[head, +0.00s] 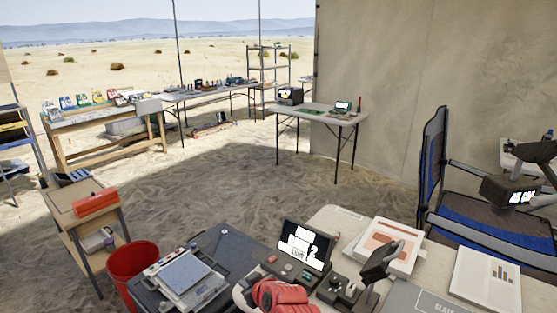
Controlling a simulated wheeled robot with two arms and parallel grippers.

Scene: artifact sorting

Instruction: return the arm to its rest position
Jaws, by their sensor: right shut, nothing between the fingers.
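My right gripper (515,188) shows at the right edge, dark grey, above the blue chair. It is shut and holds nothing. Its fingertips are hard to make out. It hangs apart from the desk (343,222) in front, which carries papers and devices. My left gripper and arm are not in view.
On the front desk are a lit screen (304,246), a dark tilted device (383,261), a red object (280,296) and printed sheets (388,245). A blue chair (492,231) stands at right. A red bucket (133,263) stands at left.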

